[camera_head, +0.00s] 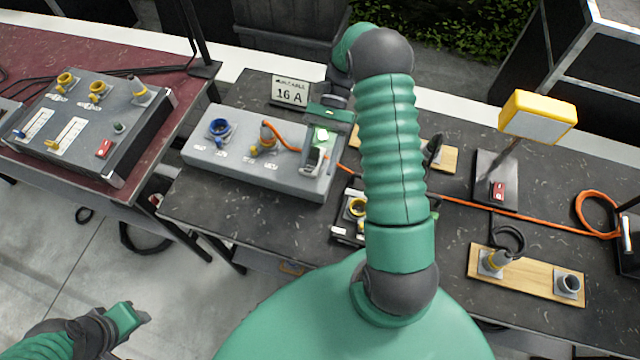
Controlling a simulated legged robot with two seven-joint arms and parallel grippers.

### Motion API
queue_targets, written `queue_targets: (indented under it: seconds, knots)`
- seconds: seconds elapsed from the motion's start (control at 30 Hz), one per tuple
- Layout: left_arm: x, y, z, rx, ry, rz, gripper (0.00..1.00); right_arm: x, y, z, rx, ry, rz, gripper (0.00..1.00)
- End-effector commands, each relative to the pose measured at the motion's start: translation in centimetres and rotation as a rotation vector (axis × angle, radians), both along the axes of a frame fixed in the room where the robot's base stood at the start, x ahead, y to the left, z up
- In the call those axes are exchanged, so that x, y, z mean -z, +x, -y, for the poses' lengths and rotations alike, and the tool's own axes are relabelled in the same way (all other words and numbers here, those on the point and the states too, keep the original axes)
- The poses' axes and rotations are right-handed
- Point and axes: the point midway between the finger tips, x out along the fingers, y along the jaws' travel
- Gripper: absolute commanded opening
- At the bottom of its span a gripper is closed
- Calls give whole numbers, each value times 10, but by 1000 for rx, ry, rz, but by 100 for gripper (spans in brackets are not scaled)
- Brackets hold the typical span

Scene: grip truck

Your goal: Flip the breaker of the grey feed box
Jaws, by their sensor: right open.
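The grey feed box (220,170) lies on the dark table at centre left. It has a blue socket (219,128) and an orange-yellow plug (267,138) with an orange cable. My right gripper (319,147) is open over the right end of the box, reaching down from above. The breaker is at or behind the gripper there; its lever cannot be made out clearly, and I cannot tell whether a finger touches it. My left gripper (134,318) is low at the left, over the floor, away from the box; its jaws are not clear.
A yellow-topped lamp (538,118), a red switch (498,190) and a wooden socket board (525,275) are at right. The orange cable crosses the table.

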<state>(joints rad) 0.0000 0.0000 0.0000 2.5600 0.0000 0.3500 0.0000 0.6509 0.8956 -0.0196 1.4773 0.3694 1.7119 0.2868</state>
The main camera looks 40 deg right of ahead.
Motion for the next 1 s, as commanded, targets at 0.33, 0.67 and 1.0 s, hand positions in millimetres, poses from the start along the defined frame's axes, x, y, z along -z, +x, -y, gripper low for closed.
queue_targets:
  seconds: [0.33,0.67,1.0]
  knots:
    - [8,0,0,0,0,0,39,-6,-51,-46,-1,1,0,49]
    - [8,0,0,0,0,0,39,-7,-56,-50,0,2,-1,49]
    - [8,0,0,0,0,0,39,3,-57,-66,-133,-136,113,49]
